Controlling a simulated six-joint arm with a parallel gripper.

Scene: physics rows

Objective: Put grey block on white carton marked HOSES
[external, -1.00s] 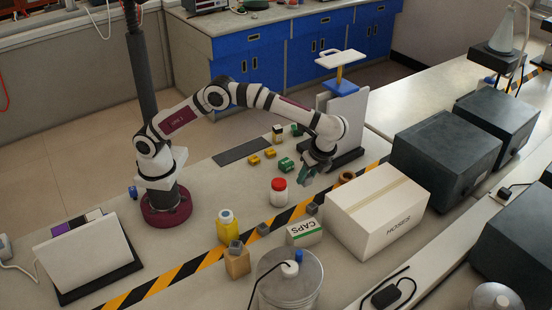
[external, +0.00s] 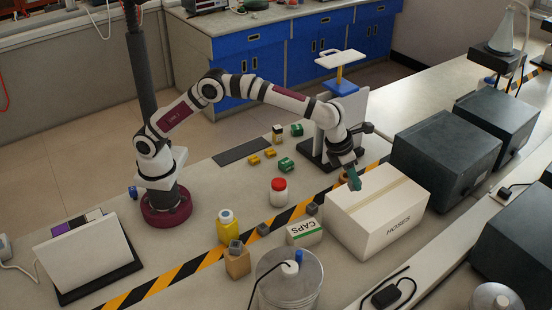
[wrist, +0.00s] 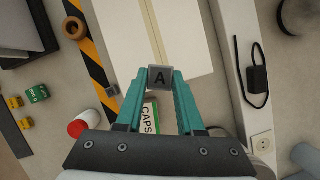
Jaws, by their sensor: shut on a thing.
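The grey block (wrist: 160,78), marked with a dark A, is between the teal fingertips of my gripper (wrist: 159,88) in the wrist view. My gripper (external: 354,180) is shut on it. In the external view the gripper hangs over the left part of the white carton marked HOSES (external: 388,222), and the block is hard to make out there. The carton (wrist: 188,48) lies beneath and beyond the block in the wrist view. I cannot tell how large the gap is between block and carton. The carton's top looks bare apart from a tan tape strip.
A smaller CAPS carton (external: 304,233) stands left of the big carton, with small grey blocks (external: 312,209) near it. A red-lidded jar (external: 279,191), a yellow bottle (external: 227,228) and a metal canister (external: 288,283) stand nearby. Dark boxes (external: 446,156) stand to the right.

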